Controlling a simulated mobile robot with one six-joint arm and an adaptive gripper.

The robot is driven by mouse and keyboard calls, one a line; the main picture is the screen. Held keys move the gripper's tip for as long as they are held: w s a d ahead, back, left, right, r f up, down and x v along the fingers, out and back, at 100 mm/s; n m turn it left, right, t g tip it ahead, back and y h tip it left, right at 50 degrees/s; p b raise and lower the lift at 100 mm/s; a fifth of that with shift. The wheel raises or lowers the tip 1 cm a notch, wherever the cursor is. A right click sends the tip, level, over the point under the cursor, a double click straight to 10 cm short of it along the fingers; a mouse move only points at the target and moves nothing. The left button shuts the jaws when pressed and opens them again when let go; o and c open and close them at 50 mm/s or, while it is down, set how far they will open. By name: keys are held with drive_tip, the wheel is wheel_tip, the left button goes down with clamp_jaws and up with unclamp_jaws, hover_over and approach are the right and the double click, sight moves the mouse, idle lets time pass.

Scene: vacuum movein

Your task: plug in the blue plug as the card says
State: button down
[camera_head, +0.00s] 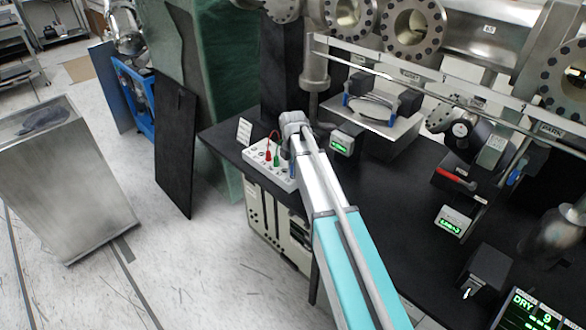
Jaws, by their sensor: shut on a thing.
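A pale socket panel (256,157) sits at the left corner of the black bench. A red plug (268,154) and a green plug (276,160) stand in it, with a red lead arching above. A white card (244,131) stands upright behind the panel's left end; its writing is too small to read. My gripper (291,140) is over the right part of the panel, seen from behind and shut. I cannot tell whether the held plug touches a socket.
A small green-lit display (341,144) stands just right of my gripper. A metal pillar (314,80) rises behind it. A grey platform (372,128) with blue-handled parts lies further right. The black bench top (400,190) right of my arm is largely clear.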

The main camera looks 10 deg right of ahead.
drive_tip(key=shift+f+b, duration=0.6)
idle(0.5)
drive_tip(key=shift+c, duration=2.2)
unclamp_jaws()
drive_tip(key=shift+r, duration=0.2)
wheel_tip(320, 180, up, 7)
drive_tip(key=p, duration=0.7)
drive_tip(key=shift+r+p, duration=0.15)
drive_tip(key=shift+p, duration=0.2)
drive_tip(key=s+d+r+p, duration=0.2)
drive_tip(key=s+r+p, duration=0.3)
drive_tip(key=s, duration=0.3)
drive_tip(key=shift+s, duration=0.4)
drive_tip(key=s+d+f+m+b, duration=0.2)
drive_tip(key=s+m, duration=1.3)
drive_tip(key=m, duration=0.8)
